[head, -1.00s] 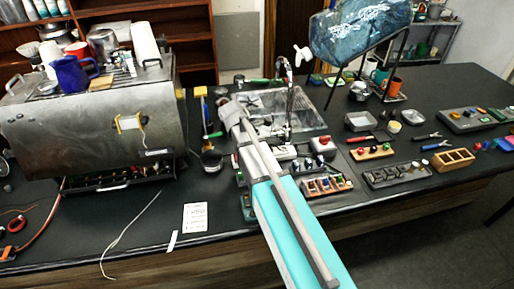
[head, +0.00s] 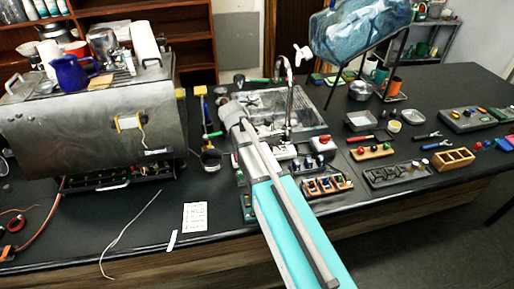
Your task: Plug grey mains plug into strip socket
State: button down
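My arm runs from the bottom edge up to its grey far end (head: 232,113) in the middle of the counter. My gripper's fingers cannot be made out; the arm's own links hide that spot. A thin grey cable (head: 130,229) lies loose on the dark counter at the left front, but I cannot make out a plug on it. No grey mains plug or strip socket can be told apart for certain; part of the counter is hidden behind my arm.
A steel brewer (head: 95,130) stands at the left. A white card (head: 195,216) lies near the front edge. A sink with a tap (head: 289,95) is behind my arm. Trays of small parts, including a wooden box (head: 454,159), fill the right side.

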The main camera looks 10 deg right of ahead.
jog(key=shift+c, duration=1)
grip_release()
